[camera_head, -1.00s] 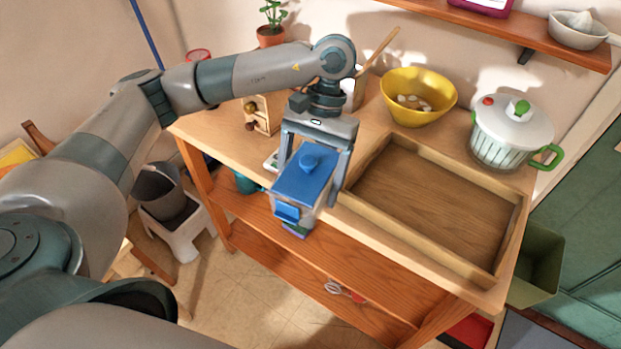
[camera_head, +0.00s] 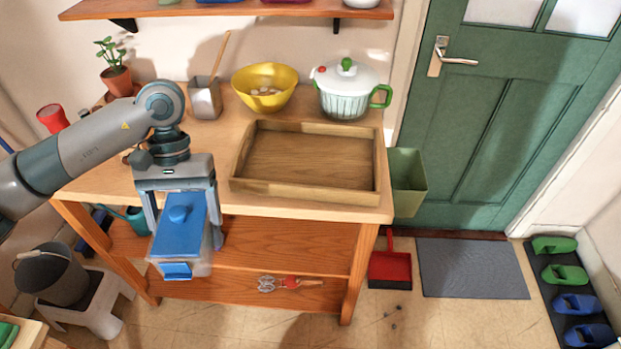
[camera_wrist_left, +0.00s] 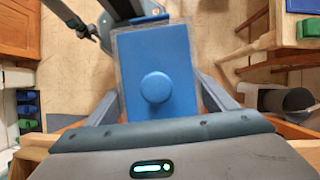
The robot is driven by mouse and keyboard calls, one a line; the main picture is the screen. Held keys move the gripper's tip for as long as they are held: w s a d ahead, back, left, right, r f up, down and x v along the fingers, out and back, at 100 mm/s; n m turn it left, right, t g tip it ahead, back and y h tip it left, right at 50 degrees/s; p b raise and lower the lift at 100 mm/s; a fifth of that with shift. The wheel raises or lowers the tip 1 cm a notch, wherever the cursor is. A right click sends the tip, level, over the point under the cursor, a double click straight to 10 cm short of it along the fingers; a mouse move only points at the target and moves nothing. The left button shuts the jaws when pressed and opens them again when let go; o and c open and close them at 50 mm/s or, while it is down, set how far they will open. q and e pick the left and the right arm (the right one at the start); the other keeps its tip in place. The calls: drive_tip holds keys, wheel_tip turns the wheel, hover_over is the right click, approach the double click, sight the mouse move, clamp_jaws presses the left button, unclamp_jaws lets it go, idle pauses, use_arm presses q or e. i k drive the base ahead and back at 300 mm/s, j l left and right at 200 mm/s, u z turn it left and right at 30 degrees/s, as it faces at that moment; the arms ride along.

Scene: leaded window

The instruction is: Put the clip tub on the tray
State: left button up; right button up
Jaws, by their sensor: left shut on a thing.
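The clip tub (camera_head: 178,232) is a clear box with a blue lid, a round blue knob and a blue front latch. My left gripper (camera_head: 182,222) is shut on it, one finger on each side, and holds it in front of the table's front edge. In the left wrist view the tub's blue lid (camera_wrist_left: 155,85) fills the middle between the fingers. The wooden tray (camera_head: 310,188) lies on the tabletop to the right of the tub, and it looks empty. The tub is apart from the tray.
Behind the tray stand a yellow bowl (camera_head: 265,86) and a salad spinner (camera_head: 346,92) with a green handle. A grey metal container (camera_head: 205,98) and a potted plant (camera_head: 117,80) stand at the back left. A shelf (camera_head: 225,10) hangs above. A green bin (camera_head: 406,183) is right of the table.

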sight(335, 176)
drive_tip(key=k, duration=0.25)
drive_tip(key=z, duration=1.3)
drive_tip(key=i+j, duration=0.1)
drive_tip(key=j, duration=0.3)
drive_tip(key=i+j, duration=0.1)
drive_tip(key=j, duration=0.65)
drive_tip(key=i+l, duration=0.15)
drive_tip(key=l, duration=0.15)
drive_tip(key=i+l, duration=0.15)
drive_tip(key=l, duration=0.2)
